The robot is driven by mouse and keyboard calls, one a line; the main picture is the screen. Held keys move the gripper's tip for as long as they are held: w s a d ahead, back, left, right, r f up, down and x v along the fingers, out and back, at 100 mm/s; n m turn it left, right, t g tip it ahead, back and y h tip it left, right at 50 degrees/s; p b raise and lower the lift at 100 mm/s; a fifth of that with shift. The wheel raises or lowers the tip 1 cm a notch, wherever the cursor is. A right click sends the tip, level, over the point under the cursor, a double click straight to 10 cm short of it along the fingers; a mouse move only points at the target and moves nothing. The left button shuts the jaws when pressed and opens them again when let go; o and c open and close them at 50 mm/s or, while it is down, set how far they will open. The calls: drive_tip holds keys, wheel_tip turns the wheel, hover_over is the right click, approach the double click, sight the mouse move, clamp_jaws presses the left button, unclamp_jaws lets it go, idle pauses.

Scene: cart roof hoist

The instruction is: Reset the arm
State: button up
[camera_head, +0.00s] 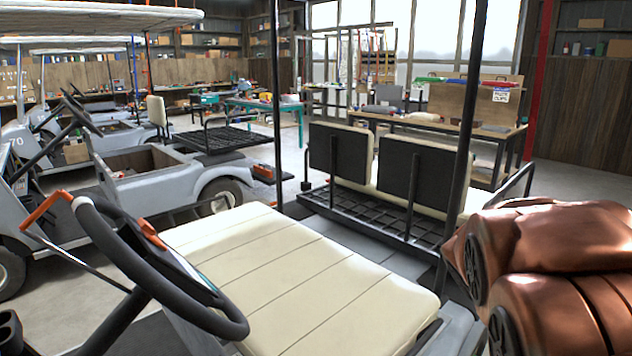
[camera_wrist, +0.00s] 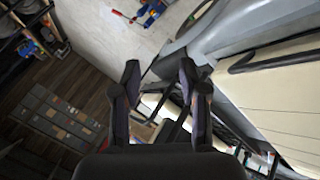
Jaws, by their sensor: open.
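My gripper (camera_wrist: 158,70) shows in the wrist view with its two dark fingers apart. Nothing is between the fingertips; the floor and the cart show beyond them. The gripper cannot be seen in the head view. There, my copper-coloured arm links fill the lower right, beside the cart seat (camera_head: 300,275). In the wrist view, pale seat cushions (camera_wrist: 285,90) and a grey body panel (camera_wrist: 235,30) lie to the right of the fingers. I cannot tell how far the fingers are from them.
A steering wheel (camera_head: 150,262) stands at the lower left, and a dark roof post (camera_head: 462,150) rises near my arm. A rear seat (camera_head: 345,155) is behind. Other carts (camera_head: 165,170) stand at left. A workbench (camera_head: 430,125) stands at the back. Bare floor (camera_head: 575,180) shows at right.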

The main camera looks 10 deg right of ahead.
drive_tip(key=s+a+r+n+g+y+p, duration=0.1)
drive_tip(key=s+a+y+p, duration=0.1)
drive_tip(key=s+a, duration=0.5)
drive_tip(key=s+a+r+n+g+y+p, duration=0.1)
drive_tip(key=s+a+r+g+y+p, duration=0.1)
drive_tip(key=s+a, duration=0.5)
drive_tip(key=s+a+r+g+y+p, duration=0.1)
drive_tip(key=s+a+p, duration=0.4)
drive_tip(key=a, duration=0.7)
drive_tip(key=shift+s+r+n+g+y+p, duration=0.35)
drive_tip(key=shift+s+r+y, duration=0.2)
drive_tip(key=shift+s+y, duration=0.55)
drive_tip(key=shift+d, duration=0.15)
